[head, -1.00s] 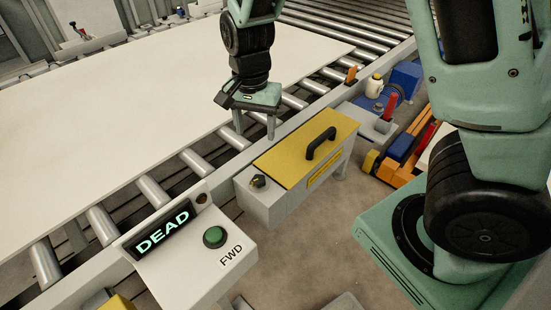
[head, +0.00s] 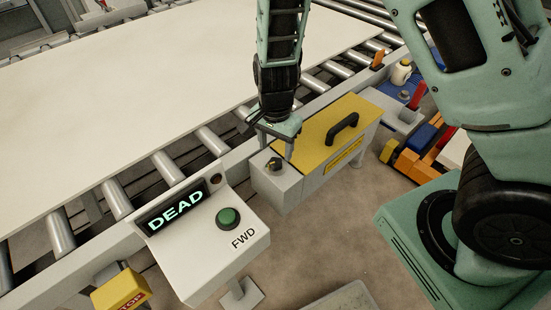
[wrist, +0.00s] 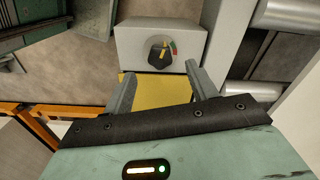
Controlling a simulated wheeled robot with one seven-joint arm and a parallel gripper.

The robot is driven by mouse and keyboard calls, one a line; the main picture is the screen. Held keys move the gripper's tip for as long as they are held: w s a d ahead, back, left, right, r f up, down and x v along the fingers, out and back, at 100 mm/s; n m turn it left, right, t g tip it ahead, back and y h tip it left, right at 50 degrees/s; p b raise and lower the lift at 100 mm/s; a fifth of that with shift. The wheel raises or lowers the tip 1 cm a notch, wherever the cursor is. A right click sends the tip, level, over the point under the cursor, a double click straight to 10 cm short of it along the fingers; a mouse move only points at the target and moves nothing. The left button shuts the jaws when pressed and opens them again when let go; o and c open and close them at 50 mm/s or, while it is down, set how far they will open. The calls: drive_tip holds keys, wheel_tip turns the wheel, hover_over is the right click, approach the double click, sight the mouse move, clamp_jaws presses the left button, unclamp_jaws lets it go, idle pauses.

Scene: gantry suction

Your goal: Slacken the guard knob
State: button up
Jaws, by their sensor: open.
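The guard knob (head: 274,164) is a small dark knob with a yellow pointer, on the near grey end of the guard box (head: 275,188). In the wrist view the knob (wrist: 160,52) sits ahead of the fingertips, its pointer near upright, with a green and red mark to its right. The yellow lid (head: 322,132) with a black handle (head: 342,130) covers the box. My gripper (head: 277,151) is above the box, close to the knob. In the wrist view my gripper (wrist: 157,75) is open and empty, its two fingers apart and short of the knob.
A control box with a green button (head: 228,218) marked FWD and a display (head: 176,212) reading DEAD stands at the left. A large pale sheet (head: 130,90) lies on the rollers (head: 167,167) behind. A yellow stop box (head: 121,291) is at the lower left.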

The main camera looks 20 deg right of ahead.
sight(275, 161)
wheel_tip(275, 161, down, 5)
drive_tip(key=shift+r, duration=0.1)
idle(0.3)
drive_tip(key=c, duration=1)
